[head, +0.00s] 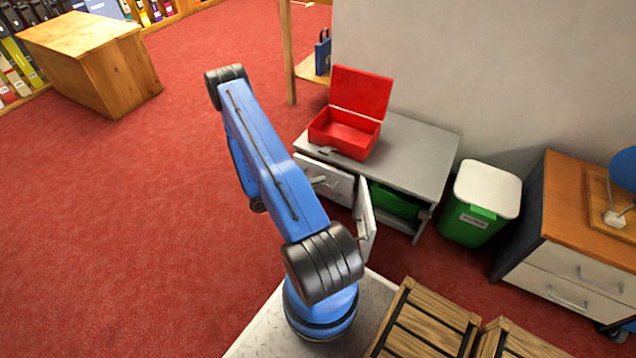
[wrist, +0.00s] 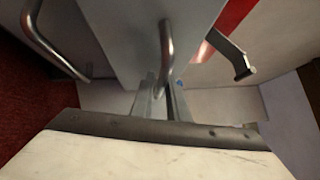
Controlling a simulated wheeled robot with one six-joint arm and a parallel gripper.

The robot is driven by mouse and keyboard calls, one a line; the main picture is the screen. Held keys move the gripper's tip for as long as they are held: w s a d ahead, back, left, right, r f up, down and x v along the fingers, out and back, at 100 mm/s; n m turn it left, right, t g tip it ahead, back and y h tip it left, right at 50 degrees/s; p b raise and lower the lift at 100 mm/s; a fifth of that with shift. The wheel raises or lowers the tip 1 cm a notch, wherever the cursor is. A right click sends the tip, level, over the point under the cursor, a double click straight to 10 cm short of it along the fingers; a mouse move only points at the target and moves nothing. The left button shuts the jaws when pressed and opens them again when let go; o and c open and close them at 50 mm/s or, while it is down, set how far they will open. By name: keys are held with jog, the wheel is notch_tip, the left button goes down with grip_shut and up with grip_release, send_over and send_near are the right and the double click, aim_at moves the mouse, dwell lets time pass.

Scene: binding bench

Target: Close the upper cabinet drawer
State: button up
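The upper drawer (head: 325,181) of the grey cabinet (head: 412,152) is pulled partly out, below the left part of the cabinet top. Its front carries a metal handle. The cabinet door (head: 365,220) beside it stands swung open. In the head view my blue arm covers part of the floor left of the cabinet, and my gripper cannot be made out there.
An open red box (head: 346,132) sits on the cabinet top. A green item (head: 394,202) is inside the cabinet. A green bin with a white lid (head: 480,205) stands at the right. Wooden crates (head: 430,322) are at the lower right.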

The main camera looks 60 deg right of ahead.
grip_shut()
jog(key=shift+w+d, duration=0.15)
jog(key=shift+d, duration=0.95)
jog(key=shift+w+d, duration=0.15)
jog(key=shift+d, duration=0.95)
jog(key=o, duration=0.5)
grip_release()
jog(key=v, duration=1.7)
jog(key=shift+a, duration=0.2)
jog(key=shift+w, duration=0.15)
